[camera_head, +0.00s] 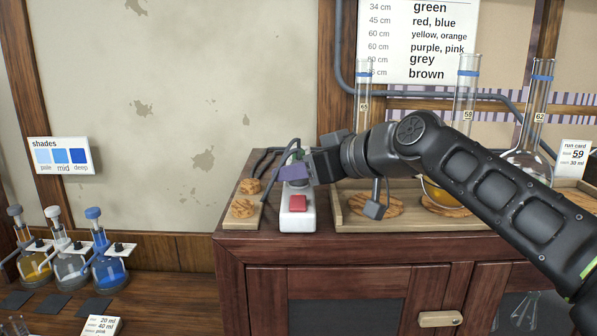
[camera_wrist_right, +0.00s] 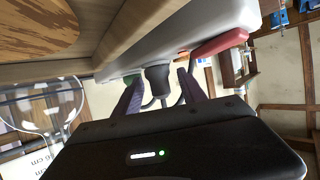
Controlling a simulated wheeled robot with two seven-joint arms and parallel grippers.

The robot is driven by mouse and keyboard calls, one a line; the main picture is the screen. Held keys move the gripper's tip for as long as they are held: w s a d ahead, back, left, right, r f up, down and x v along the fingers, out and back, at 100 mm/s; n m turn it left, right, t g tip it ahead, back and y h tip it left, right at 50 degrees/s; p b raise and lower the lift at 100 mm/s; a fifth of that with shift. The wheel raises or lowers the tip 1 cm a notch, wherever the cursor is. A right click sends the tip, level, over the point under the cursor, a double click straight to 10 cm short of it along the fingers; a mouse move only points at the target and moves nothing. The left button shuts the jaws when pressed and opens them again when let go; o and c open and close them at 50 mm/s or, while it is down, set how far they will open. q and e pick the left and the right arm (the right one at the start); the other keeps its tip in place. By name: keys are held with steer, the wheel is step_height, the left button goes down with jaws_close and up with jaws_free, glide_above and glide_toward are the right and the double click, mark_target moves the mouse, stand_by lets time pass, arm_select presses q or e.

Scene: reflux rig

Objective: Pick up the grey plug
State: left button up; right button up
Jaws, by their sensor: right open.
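The grey plug (camera_wrist_right: 158,78) shows in the right wrist view as a dark grey body against the white power strip (camera_wrist_right: 190,35), with a cord trailing from it. My right gripper (camera_wrist_right: 161,88) is open, with one purple-grey finger on each side of the plug. I cannot tell whether the fingers touch it. In the head view, my right gripper (camera_head: 295,172) is at the back part of the power strip (camera_head: 297,220) and hides most of the plug there. My left gripper is not in view.
The strip's red switch (camera_head: 298,203) lies just in front of my right gripper. A wooden tray (camera_head: 400,225) with flasks stands right of the strip, partly behind my arm. A board with cork rings (camera_head: 243,208) lies left.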

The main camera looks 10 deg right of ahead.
steer(key=shift+c, duration=0.2)
jaws_close()
stand_by(0.5)
